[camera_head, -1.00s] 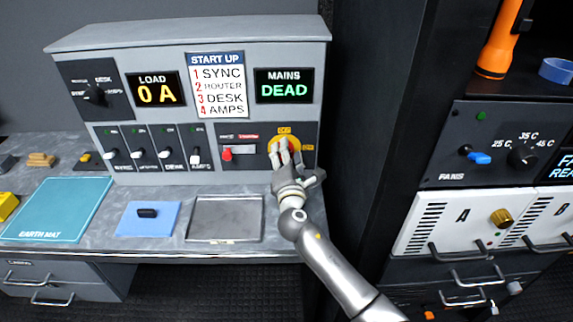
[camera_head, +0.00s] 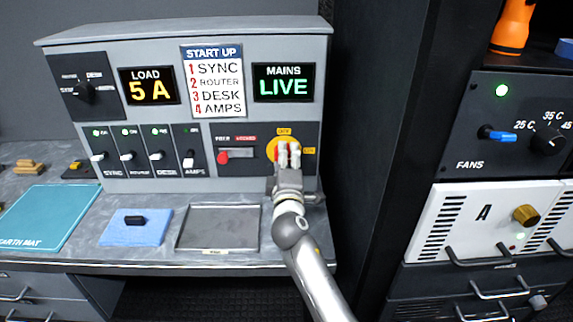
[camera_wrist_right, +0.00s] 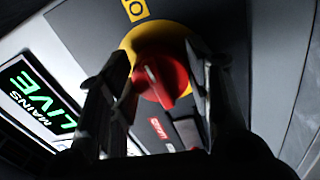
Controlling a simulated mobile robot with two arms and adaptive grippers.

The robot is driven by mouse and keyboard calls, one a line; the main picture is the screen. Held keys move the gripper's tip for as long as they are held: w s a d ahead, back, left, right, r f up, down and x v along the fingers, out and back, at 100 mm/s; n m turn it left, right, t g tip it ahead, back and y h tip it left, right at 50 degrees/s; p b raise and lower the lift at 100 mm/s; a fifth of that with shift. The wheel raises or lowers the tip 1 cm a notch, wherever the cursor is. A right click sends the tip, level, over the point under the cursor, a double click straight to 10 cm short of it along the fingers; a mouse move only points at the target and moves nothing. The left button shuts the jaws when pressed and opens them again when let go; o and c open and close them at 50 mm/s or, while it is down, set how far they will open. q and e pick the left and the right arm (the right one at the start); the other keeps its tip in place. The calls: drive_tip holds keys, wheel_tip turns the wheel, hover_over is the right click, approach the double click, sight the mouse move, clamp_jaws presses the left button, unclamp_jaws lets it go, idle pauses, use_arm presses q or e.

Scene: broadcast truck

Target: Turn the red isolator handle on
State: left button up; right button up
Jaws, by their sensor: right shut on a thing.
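The red isolator handle (camera_wrist_right: 160,78) sits on a round yellow plate (camera_wrist_right: 133,42) and shows between my fingers in the right wrist view. In the head view the yellow plate (camera_head: 272,147) is at the right of the grey console, and my fingers hide most of the handle. My right gripper (camera_head: 288,152) is shut on the handle; its two fingers stand on either side of it in the wrist view (camera_wrist_right: 160,62). The mains display (camera_head: 283,83) above reads LIVE in green. My left gripper is not in view.
A red-knobbed lever (camera_head: 223,157) sits left of the isolator, with several white toggle switches (camera_head: 157,155) beyond. The load display (camera_head: 151,87) reads 5 A. A metal tray (camera_head: 181,243) and blue pad (camera_head: 112,238) lie on the bench below. A black rack (camera_head: 390,130) stands close at right.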

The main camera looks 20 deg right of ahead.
drive_tip(key=shift+m, duration=0.3)
drive_tip(key=o, duration=1)
drive_tip(key=v, duration=1.2)
